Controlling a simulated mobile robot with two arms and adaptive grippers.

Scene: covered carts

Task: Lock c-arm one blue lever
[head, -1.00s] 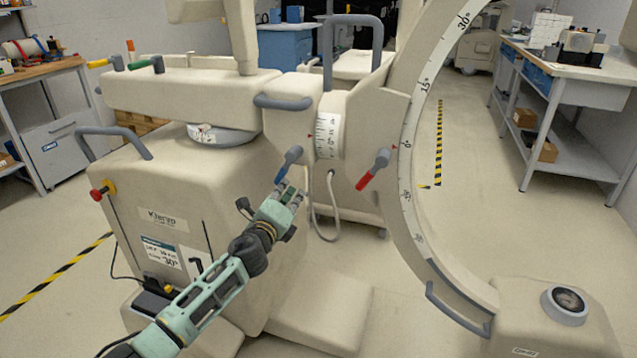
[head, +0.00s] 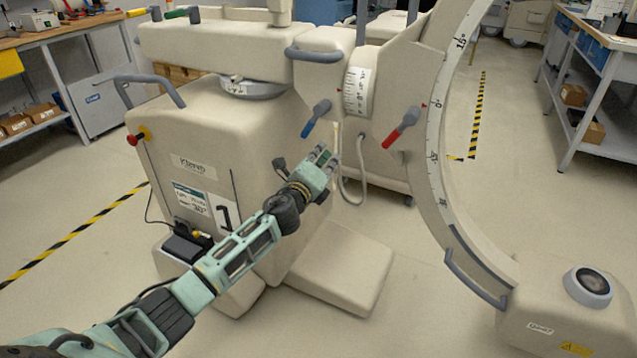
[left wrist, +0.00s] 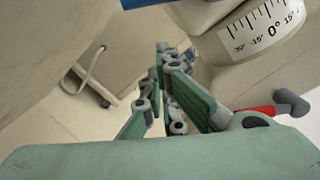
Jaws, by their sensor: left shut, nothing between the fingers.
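The c-arm (head: 440,150) is a beige machine with a curved, scale-marked arc. Its blue lever (head: 308,127) has a grey knob-like hub and hangs tilted down to the left, beside the white dial (head: 358,92). In the left wrist view, a piece of blue (left wrist: 142,3) shows at the top edge. My left gripper (head: 323,155) is shut and empty, just below and slightly right of the blue lever, apart from it. Its fingers (left wrist: 165,75) also show together in the left wrist view. My right gripper is not in view.
A red lever (head: 393,138) sits to the right of the dial and also shows in the left wrist view (left wrist: 255,110). A grey hose (head: 345,185) hangs below the dial. Grey handle bars (head: 312,54) stick out above. Open floor (head: 420,260) lies at the right.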

